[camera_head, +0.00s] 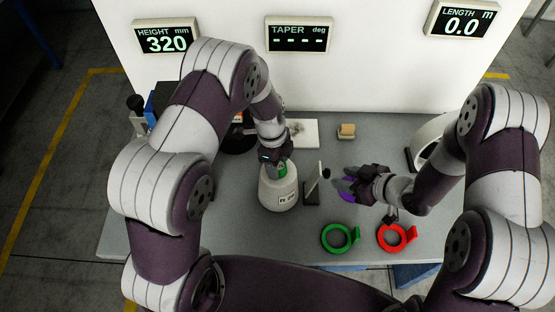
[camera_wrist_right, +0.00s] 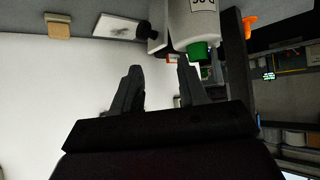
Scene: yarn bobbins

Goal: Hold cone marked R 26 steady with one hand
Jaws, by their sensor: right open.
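The white cone (camera_head: 277,195) stands upright on the grey table, with a small label on its front that appears to read R 26. Its green top shows just under my left gripper (camera_head: 277,163). My left gripper is at the top of the cone; whether its fingers are closed on it is hidden. In the right wrist view the cone (camera_wrist_right: 190,22) appears upside down with its green tip, beyond one finger. My right gripper (camera_head: 343,189) is open and empty, right of the cone and apart from it. Its two spread fingers also show in the wrist view (camera_wrist_right: 160,85).
A dark upright stand (camera_head: 312,190) is between the cone and my right gripper. A purple item (camera_head: 346,197) is partly hidden under that gripper. A green ring (camera_head: 336,239) and a red ring (camera_head: 392,238) lie in front. A tan block (camera_head: 346,131) sits at the back.

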